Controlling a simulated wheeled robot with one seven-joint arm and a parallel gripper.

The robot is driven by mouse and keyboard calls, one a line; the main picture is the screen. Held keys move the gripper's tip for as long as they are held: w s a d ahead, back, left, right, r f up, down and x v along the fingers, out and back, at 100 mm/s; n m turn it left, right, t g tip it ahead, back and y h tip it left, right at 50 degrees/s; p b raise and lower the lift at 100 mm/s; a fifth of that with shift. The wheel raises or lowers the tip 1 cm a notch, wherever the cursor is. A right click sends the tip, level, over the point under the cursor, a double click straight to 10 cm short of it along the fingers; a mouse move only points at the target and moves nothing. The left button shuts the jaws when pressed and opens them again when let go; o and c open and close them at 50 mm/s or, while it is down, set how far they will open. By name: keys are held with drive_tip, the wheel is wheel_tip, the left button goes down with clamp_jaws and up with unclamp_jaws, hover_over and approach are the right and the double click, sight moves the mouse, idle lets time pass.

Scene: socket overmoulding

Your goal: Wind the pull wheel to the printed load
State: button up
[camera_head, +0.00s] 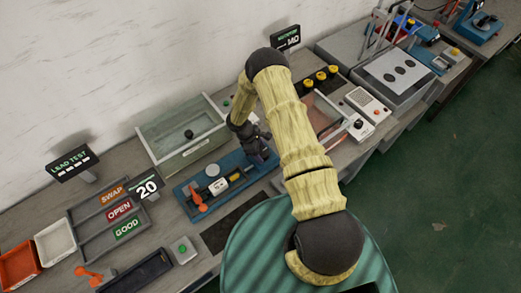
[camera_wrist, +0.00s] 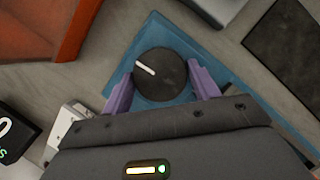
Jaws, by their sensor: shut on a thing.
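The pull wheel (camera_wrist: 160,75) is a round dark knob with a white line on its top, in the wrist view. The line points to the upper left. The wheel sits on the corner of a blue base (camera_wrist: 207,72). My gripper (camera_wrist: 161,88) has its two purple fingers on either side of the wheel, shut on it. In the head view my gripper (camera_head: 260,150) is at the right end of the blue fixture (camera_head: 205,205), and the wheel is hidden there. A black sign (camera_head: 148,188) reads 20.
On the fixture are an orange clip (camera_head: 198,197) and a white socket part (camera_head: 218,186). A glass-sided tank (camera_head: 185,150) stands behind. A grey tray (camera_head: 92,220) with SWAP, OPEN and GOOD labels lies left. A reddish-brown bin (camera_wrist: 48,30) is close by in the wrist view.

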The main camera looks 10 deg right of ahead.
drive_tip(key=shift+w+f+m+b, duration=0.15)
drive_tip(key=shift+m+b, duration=0.15)
drive_tip(key=shift+b, duration=0.3)
drive_tip(key=m+b, duration=0.2)
drive_tip(key=b, duration=0.1)
drive_tip(key=shift+w+d+g+y, duration=0.1)
drive_tip(key=shift+g+y, duration=0.2)
drive_tip(key=shift+g, duration=0.1)
drive_tip(key=m+b, duration=0.2)
drive_tip(key=shift+g+b, duration=0.3)
drive_tip(key=shift+b, duration=0.05)
drive_tip(key=shift+r+m+y+b, duration=0.2)
drive_tip(key=shift+m+y+b, duration=0.2)
drive_tip(key=shift+m+b, duration=0.45)
drive_tip(key=o, duration=1)
drive_tip(key=shift+c, duration=0.2)
